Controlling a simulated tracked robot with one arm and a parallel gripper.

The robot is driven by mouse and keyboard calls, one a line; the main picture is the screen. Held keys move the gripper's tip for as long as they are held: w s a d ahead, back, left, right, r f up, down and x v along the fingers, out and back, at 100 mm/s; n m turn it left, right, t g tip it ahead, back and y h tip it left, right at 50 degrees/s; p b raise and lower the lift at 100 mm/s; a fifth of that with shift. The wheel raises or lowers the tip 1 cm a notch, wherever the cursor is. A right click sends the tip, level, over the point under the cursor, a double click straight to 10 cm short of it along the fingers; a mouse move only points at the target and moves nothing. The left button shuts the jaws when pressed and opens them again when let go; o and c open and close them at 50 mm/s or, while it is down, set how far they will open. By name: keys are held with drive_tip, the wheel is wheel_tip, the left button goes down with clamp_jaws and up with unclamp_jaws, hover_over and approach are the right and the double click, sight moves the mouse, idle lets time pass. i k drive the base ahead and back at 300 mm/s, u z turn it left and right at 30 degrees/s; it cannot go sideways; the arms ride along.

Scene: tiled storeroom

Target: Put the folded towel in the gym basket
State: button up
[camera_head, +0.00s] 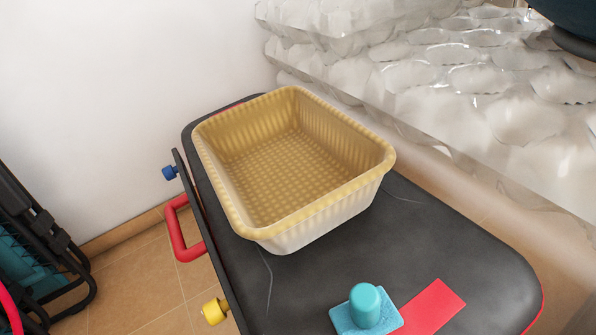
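The yellowish plastic basket (318,221) stands upright on a black bench-like top and is empty; its perforated floor shows. Near the bottom edge of the picture lies a small light-blue textured square (345,322), which may be the folded towel, though I cannot be sure. A teal rounded cylinder (365,303) stands on or just in front of it. A flat red rectangle (434,306) lies beside the blue square, touching or partly under it.
The black top (440,235) has free room right of the basket. A red handle (182,230), blue knob (169,173) and yellow knob (214,311) stick out at its left side. Clear bumpy packs (450,70) stand behind it. Dark folded frames (38,240) stand at left.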

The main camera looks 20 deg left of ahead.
sight(278, 184)
drive_tip(key=i, duration=0.85)
drive_tip(key=u, duration=0.1)
